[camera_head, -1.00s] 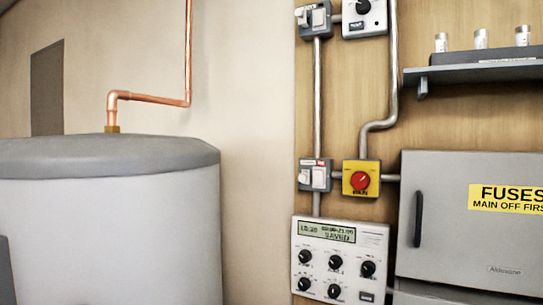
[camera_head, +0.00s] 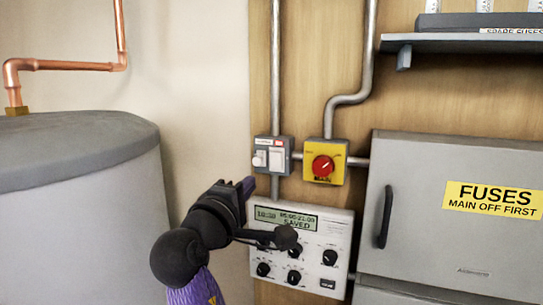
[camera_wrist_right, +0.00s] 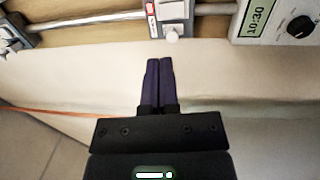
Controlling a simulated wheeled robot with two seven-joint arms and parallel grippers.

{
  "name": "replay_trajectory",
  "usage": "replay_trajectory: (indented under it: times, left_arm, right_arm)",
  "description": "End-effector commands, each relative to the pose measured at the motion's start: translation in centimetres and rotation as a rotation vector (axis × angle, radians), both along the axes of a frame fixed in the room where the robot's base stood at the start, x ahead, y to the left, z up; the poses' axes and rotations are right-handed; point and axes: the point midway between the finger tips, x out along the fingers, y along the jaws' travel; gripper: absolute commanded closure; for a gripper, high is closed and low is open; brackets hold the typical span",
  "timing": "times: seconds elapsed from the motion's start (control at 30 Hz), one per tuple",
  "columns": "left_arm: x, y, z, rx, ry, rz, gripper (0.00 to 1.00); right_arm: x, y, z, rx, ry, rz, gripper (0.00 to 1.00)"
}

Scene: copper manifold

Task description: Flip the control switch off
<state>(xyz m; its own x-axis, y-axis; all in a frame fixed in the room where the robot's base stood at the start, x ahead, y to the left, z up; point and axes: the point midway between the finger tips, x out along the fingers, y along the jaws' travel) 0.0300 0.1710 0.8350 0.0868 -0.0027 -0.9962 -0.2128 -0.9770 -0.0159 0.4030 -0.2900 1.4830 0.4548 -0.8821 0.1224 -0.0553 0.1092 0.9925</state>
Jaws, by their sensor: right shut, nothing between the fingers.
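A small grey switch box (camera_head: 273,155) with white rockers and a red-marked label is on the wooden board, left of the yellow box with a red rotary knob (camera_head: 323,166). Its label is too small to read, so I cannot tell whether it is the control switch. The switch box also shows at the top of the right wrist view (camera_wrist_right: 173,14), ahead of the fingertips. My right gripper (camera_head: 247,186) is shut and empty, its purple fingers together in the right wrist view (camera_wrist_right: 160,62). In the head view it is below and left of the switch box, apparently apart from it. My left gripper is out of view.
A white control panel (camera_head: 342,228) with a display and several black knobs is below the switch box, partly behind my right arm. A grey fuse cabinet (camera_head: 415,180) is right, under a shelf (camera_head: 455,42). A grey tank (camera_head: 70,215) and copper pipe (camera_head: 66,65) are left.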

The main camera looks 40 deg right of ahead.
Motion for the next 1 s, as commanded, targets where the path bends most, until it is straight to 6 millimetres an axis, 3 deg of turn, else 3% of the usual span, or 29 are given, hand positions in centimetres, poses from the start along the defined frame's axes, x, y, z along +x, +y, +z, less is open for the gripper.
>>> replay_trajectory:
  times: [0.4, 0.6, 1.0]
  left_arm:
    - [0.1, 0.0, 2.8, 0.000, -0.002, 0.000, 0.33]
    - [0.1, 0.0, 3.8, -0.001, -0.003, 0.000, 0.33]
    - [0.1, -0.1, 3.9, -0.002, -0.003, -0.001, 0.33]
  right_arm:
    - [4.0, -7.7, 1.4, 0.000, 0.002, -0.001, 1.00]
    - [5.5, -10.6, 1.7, 0.000, 0.001, 0.001, 1.00]
    - [6.0, -11.6, 1.6, 0.001, 0.000, 0.002, 1.00]
